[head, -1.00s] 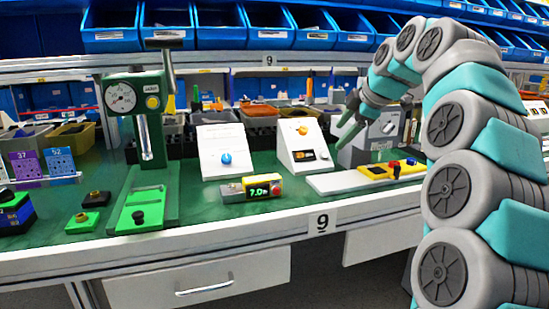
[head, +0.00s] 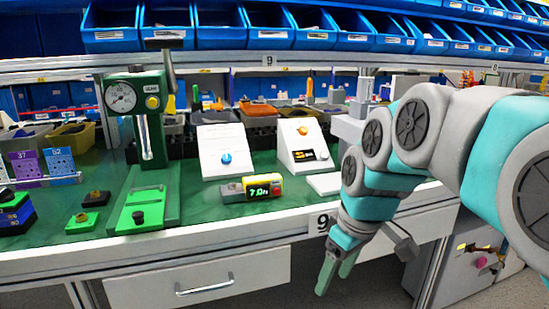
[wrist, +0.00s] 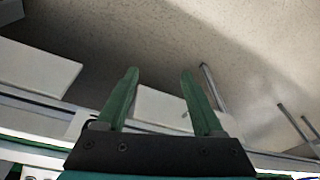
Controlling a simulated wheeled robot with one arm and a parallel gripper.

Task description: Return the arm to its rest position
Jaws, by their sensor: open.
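My gripper (head: 335,275) points down in front of the bench's front edge, right of the white drawer, in the head view. Its green fingers are apart and empty. In the wrist view my gripper (wrist: 160,82) is open with nothing between the fingers, over the floor. My grey and teal arm comes in from the right and bends down. On the bench stand a white box with a blue rotary knob (head: 226,158) and a white box with an orange knob (head: 303,130). My arm hides part of the bench's right side.
The bench front edge (head: 150,248) and white drawer (head: 200,276) lie left of my gripper. A green press (head: 143,205) and a yellow digital display (head: 262,189) stand on the bench. Blue bins (head: 265,28) line the shelf above. Open floor (wrist: 235,50) lies below the gripper.

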